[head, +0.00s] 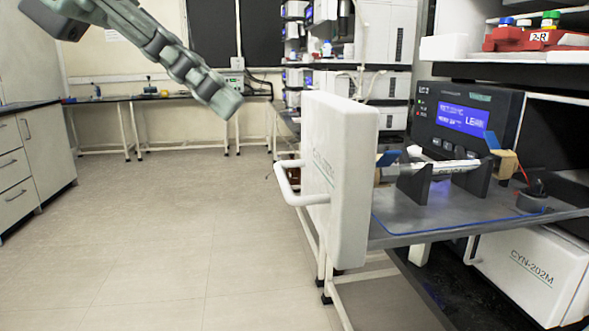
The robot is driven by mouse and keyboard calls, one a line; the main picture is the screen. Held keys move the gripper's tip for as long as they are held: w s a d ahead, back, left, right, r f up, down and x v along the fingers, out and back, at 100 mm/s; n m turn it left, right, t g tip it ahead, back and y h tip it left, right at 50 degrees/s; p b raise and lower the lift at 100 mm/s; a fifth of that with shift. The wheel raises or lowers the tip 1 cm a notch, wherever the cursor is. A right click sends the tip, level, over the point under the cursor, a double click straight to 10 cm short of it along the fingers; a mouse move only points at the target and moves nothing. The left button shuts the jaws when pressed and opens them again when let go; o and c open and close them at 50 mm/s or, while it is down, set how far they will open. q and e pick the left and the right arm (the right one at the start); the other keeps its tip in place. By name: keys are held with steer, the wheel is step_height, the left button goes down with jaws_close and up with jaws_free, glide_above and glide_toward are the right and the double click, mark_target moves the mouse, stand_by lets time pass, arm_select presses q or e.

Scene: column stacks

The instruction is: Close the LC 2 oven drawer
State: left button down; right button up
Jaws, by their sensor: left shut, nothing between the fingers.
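An oven drawer stands pulled out on the right, with a thick white front panel (349,165) upright and facing left. A white bar handle (283,188) sticks out from the panel's left face. Behind the panel the grey drawer tray (430,222) reaches right and carries a column (440,168) on dark holders. My left gripper (228,104) is shut and empty. It hangs in the air at the upper middle, left of and above the handle, apart from the drawer. My right gripper does not show.
A dark unit with a blue display (463,118) stands behind the tray. A shelf above bears a red tray (540,38). Grey cabinets (45,155) stand at left. The floor (160,230) left of the drawer is clear.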

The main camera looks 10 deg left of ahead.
mark_target(320, 189)
arm_select(q)
steer(key=x, duration=0.9)
steer(key=shift+w+f, duration=0.25)
steer(key=shift+f, duration=0.2)
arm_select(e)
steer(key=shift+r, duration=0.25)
arm_select(q)
steer(key=shift+d, duration=0.1)
